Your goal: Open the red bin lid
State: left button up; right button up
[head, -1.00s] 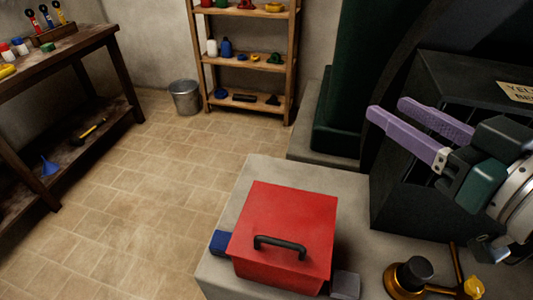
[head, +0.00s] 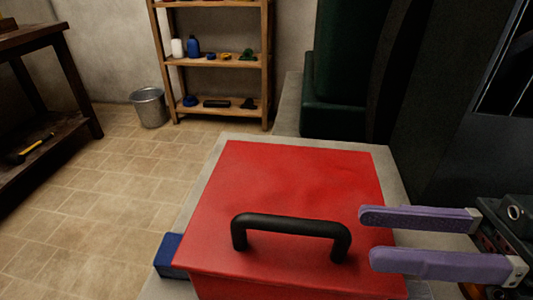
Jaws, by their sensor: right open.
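The red bin (head: 205,284) stands on a pale stone ledge, with its red lid (head: 285,185) closed flat on top. A black bar handle (head: 292,225) arches up from the near part of the lid. My right gripper (head: 366,238) comes in from the right, its two purple fingers open and empty. The fingertips are just right of the handle's right end in the picture, over the lid's right side. I cannot tell their exact height above the lid. My left gripper is not in view.
A blue block (head: 168,255) lies on the ledge (head: 230,140) left of the bin. Dark green machinery (head: 350,70) stands behind and to the right. A wooden shelf (head: 215,62), metal bucket (head: 149,107) and workbench (head: 60,110) stand farther back. The tiled floor between is clear.

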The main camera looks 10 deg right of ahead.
aim_at(330, 228)
jog(key=x, duration=0.8)
jog(key=shift+a, duration=0.2)
jog(key=shift+c, duration=0.3)
grip_shut()
dwell(0.7)
